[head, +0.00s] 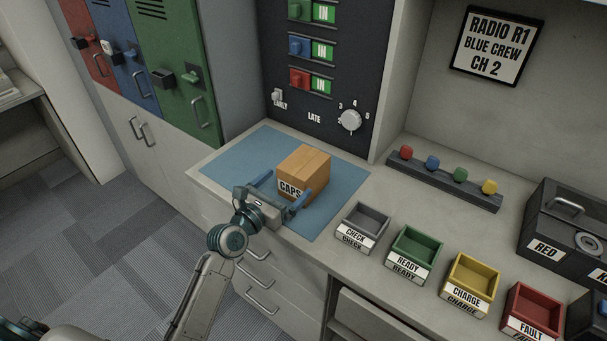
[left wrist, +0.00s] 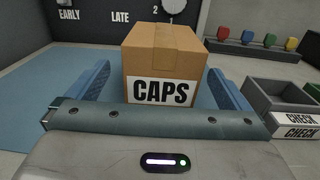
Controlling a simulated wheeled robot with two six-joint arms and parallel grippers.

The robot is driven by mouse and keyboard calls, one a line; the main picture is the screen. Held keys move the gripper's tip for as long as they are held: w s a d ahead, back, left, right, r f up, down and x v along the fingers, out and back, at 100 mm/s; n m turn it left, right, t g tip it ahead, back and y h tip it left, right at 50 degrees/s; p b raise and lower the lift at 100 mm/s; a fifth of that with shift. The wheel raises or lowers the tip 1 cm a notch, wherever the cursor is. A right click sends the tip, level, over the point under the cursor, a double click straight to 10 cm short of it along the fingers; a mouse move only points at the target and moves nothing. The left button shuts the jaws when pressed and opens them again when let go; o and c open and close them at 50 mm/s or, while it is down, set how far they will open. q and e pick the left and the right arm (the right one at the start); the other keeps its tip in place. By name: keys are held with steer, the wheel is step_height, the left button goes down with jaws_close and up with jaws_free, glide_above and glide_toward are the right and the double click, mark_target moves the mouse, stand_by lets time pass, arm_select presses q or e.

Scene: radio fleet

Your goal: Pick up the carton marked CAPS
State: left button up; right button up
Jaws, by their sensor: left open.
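The carton marked CAPS (head: 304,172) is a brown cardboard box with a white label, standing upright on a blue mat (head: 341,206) on the counter. My left gripper (head: 279,190) is open, with one blue finger on each side of the carton's front part. In the left wrist view the carton (left wrist: 164,60) stands centred between the two fingers, and its label faces me. Gaps show between the fingers and the carton's sides. My right gripper is not in view.
Small bins marked CHECK (head: 365,226), READY (head: 417,252), CHARGE (head: 472,280) and FAULT (head: 533,312) line the counter's front edge at the right. A dark panel with a dial (head: 350,120) rises behind the mat. A peg rail (head: 440,180) lies further back.

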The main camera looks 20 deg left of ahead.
mark_target(300, 172)
arm_select(q)
steer(key=shift+x, duration=0.8)
steer(key=x, duration=0.4)
steer(key=shift+w+d+p, duration=0.15)
steer(key=shift+d+p, duration=0.05)
steer(key=shift+p, duration=0.2)
steer(key=shift+w+d+f, duration=0.1)
steer(key=shift+w, duration=0.2)
steer(key=shift+s, duration=0.15)
steer(key=shift+c, duration=0.7)
steer(key=c, duration=1)
steer(key=shift+o, duration=0.2)
steer(key=shift+r, duration=0.3)
step_height(300, 172, up, 9)
steer(key=shift+f+p, duration=0.2)
steer(key=shift+p, duration=0.5)
steer(key=shift+r, duration=0.45)
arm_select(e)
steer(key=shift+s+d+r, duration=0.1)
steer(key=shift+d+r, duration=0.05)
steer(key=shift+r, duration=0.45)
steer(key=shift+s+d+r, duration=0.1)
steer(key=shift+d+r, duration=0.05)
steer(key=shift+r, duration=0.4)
